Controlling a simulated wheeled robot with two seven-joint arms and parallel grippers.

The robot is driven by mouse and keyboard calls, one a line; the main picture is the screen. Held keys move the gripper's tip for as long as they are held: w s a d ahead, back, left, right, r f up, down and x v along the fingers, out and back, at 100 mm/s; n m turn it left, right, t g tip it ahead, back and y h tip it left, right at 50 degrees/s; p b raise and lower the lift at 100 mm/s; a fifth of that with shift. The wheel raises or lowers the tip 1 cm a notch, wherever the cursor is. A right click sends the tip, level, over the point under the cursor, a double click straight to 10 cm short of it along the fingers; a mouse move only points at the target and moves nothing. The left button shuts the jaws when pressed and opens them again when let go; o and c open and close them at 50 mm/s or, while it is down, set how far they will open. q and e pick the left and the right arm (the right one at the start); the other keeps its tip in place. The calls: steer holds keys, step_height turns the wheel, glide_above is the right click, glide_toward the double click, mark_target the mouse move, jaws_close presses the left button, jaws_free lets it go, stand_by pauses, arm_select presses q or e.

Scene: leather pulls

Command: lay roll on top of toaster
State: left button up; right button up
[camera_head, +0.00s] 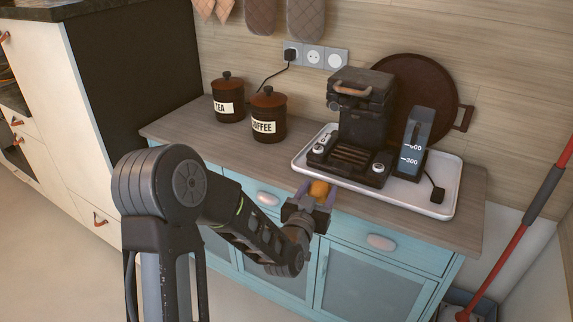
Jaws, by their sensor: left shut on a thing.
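My left gripper (312,194) is shut on an orange-brown roll (319,188), partly hidden between the fingers. It is at the front edge of the counter, just in front of the white tray and the dark appliance. A low, dark, slotted unit with two pale knobs, which looks like the toaster (347,157), stands on the tray. A taller dark body (359,109) with a brown handle rises right behind it. I cannot tell whether the two are one appliance. The roll is apart from the slotted unit. My right gripper is out of view.
The white tray (448,203) also carries a grey measuring container (413,143) and a small black item (437,193). COFFEE (268,115) and TEA (228,98) canisters stand left. A round brown pan (437,83) leans behind. The counter (222,150) is clear at front left.

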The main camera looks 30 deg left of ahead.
arm_select(q)
steer(key=s+d+f+m+h, duration=0.1)
steer(key=d+f+h, duration=0.1)
steer(key=d, duration=0.7)
steer(key=shift+s+d+f+m+h, duration=0.2)
steer(key=shift+d+f+m+h, duration=0.15)
steer(key=shift+f, duration=0.45)
